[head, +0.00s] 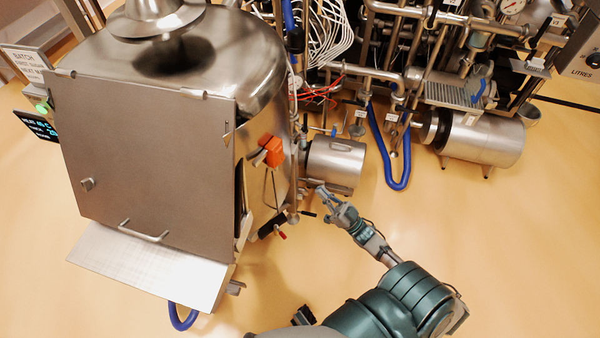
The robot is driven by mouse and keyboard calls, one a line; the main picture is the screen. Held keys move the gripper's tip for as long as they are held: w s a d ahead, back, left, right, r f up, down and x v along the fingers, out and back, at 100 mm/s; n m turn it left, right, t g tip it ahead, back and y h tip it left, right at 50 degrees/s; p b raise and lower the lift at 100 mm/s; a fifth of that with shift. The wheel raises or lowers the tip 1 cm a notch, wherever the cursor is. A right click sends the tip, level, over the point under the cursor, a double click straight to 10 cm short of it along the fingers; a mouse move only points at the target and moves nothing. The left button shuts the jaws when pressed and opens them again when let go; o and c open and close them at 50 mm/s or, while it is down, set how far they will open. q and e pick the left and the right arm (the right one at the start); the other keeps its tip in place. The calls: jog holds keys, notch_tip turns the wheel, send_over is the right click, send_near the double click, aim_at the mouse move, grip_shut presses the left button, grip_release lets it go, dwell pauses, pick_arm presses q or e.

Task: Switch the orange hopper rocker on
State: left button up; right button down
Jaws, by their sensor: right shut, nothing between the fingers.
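The orange hopper rocker (271,151) is on the right side of the large steel hopper (264,75), beside the edge of the flat front panel. I cannot tell from this view which way it is set. My right gripper (322,192) is shut and empty. It is to the right of the rocker and lower in the picture, apart from it, in front of a small steel motor. My right arm reaches up from the bottom right. My left gripper is not in view.
The steel front panel (148,150) and its sloping tray (150,268) fill the left. A steel motor (338,165) stands just behind my right gripper. Pipes, a blue hose (385,165) and a larger motor (485,138) are at the upper right.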

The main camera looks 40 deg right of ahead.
aim_at(283, 160)
jog(key=x, duration=0.4)
jog(key=f+p+x, duration=0.1)
jog(key=x, duration=0.3)
jog(key=w+x, duration=0.1)
jog(key=x, duration=0.3)
jog(key=shift+w+a+f+p, duration=0.15)
jog(key=shift+a+f+p, duration=0.15)
jog(key=shift+f, duration=0.1)
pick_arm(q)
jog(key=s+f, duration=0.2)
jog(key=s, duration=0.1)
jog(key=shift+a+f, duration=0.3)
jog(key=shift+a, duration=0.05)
pick_arm(e)
jog(key=shift+w+a, duration=0.15)
jog(key=shift+w, duration=0.25)
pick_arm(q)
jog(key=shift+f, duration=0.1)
pick_arm(e)
jog(key=shift+f, duration=0.15)
